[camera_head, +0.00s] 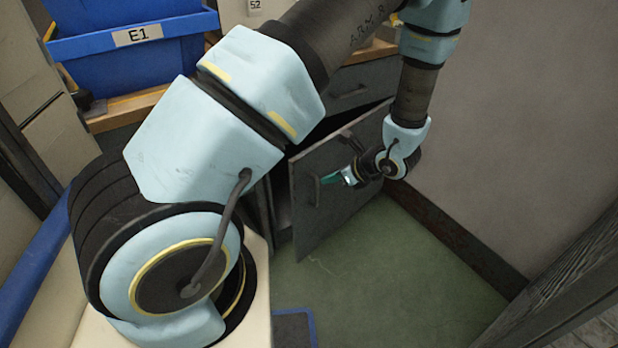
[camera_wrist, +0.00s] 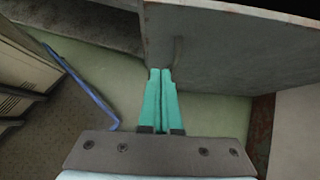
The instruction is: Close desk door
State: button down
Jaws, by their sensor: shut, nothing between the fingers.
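The desk door (camera_head: 340,200) is a dark grey panel standing ajar, with a dark gap along its left side and top where the cabinet shows. A bar handle (camera_head: 316,190) is on its outer face, toward the left. My gripper (camera_head: 330,179) is in front of the door's face, near the handle. In the wrist view the door (camera_wrist: 235,55) fills the upper right, and the green fingers of my gripper (camera_wrist: 160,72) are together with their tips at the handle (camera_wrist: 178,52). I cannot tell whether they touch it.
Above the door is a closed drawer (camera_head: 350,92) under a wooden desk top (camera_head: 125,110) with blue bins (camera_head: 130,50). A plain wall (camera_head: 530,110) stands close on the right. The green floor (camera_head: 385,285) before the door is clear. A blue-edged mat (camera_head: 293,328) lies at the front.

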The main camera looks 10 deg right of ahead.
aim_at(301, 177)
jog(key=x, duration=0.5)
jog(key=shift+w+a+f, duration=0.1)
jog(key=shift+a+f, duration=0.1)
jog(key=shift+f, duration=0.05)
jog(key=shift+w+a+r, duration=0.1)
jog(key=shift+w+a, duration=0.45)
jog(key=shift+w, duration=0.25)
jog(key=shift+w+a, duration=0.6)
jog(key=shift+w, duration=0.2)
